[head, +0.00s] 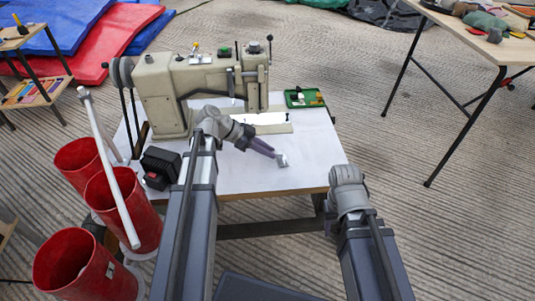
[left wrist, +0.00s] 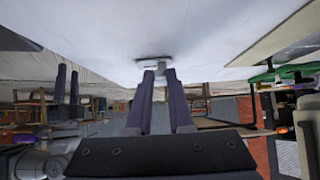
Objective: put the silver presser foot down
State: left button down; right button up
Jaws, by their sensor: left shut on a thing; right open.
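The silver presser foot (head: 282,160) is held in the tips of my left gripper (head: 273,154), low over the front right of the white-topped sewing table (head: 235,177). It also shows in the left wrist view (left wrist: 154,62) between the purple fingers, close against the white surface. I cannot tell whether it touches. My left gripper is shut on it. My right gripper (left wrist: 68,69) shows at the left of the left wrist view, its two fingers apart and empty. In the head view its fingers are hidden.
A beige sewing machine (head: 165,92) stands at the back of the table. A green tray (head: 304,98) is at the back right, and a black box (head: 160,165) at the left. Red bins (head: 85,268) stand left of the table. The tabletop's front right is clear.

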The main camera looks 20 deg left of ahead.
pick_arm(q)
jog(key=shift+f, duration=0.15)
jog(key=c, duration=0.8)
grip_release()
